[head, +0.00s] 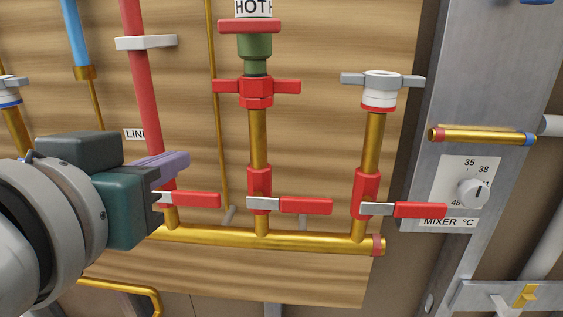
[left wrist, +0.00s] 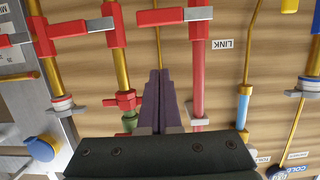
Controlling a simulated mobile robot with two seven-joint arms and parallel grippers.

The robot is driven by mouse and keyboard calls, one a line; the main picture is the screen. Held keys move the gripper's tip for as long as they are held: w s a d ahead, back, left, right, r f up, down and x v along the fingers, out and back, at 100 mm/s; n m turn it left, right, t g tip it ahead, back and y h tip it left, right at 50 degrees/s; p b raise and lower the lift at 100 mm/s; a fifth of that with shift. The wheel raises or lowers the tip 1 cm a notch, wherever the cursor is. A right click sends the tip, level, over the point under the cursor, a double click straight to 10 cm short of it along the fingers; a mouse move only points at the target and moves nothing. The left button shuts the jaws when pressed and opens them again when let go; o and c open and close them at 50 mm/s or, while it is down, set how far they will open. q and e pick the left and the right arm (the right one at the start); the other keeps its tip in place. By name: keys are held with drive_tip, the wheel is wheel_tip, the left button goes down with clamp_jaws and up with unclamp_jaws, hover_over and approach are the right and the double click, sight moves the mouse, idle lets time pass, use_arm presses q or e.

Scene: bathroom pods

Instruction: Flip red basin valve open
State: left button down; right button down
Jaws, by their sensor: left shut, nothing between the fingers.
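Three red-levered valves sit above a brass manifold. The left valve's red lever (head: 195,199) points right, across its upright red pipe, and also shows in the left wrist view (left wrist: 160,17). The middle lever (head: 305,206) and right lever (head: 420,210) likewise point right, across their pipes. No basin label is readable, so I cannot tell which valve is the basin one. My left gripper (head: 184,159) is shut and empty, its purple fingers (left wrist: 159,76) just above the left lever in the head view; touching or apart is unclear. My right gripper is not in view.
The brass manifold (head: 310,243) runs below the valves. A LINK label (left wrist: 222,44) is beside the red pipe (head: 143,60). A red cross-handled fitting (head: 256,91) sits under the HOT tag. A mixer dial (head: 473,192) is on the grey post at right.

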sight(181, 198)
use_arm(q)
drive_tip(key=w+f, duration=0.1)
drive_tip(key=w+f+b, duration=0.1)
drive_tip(key=f, duration=0.1)
drive_tip(key=w+f+b, duration=0.1)
drive_tip(key=f, duration=0.1)
drive_tip(key=shift+w, duration=0.15)
drive_tip(key=shift+w, duration=0.1)
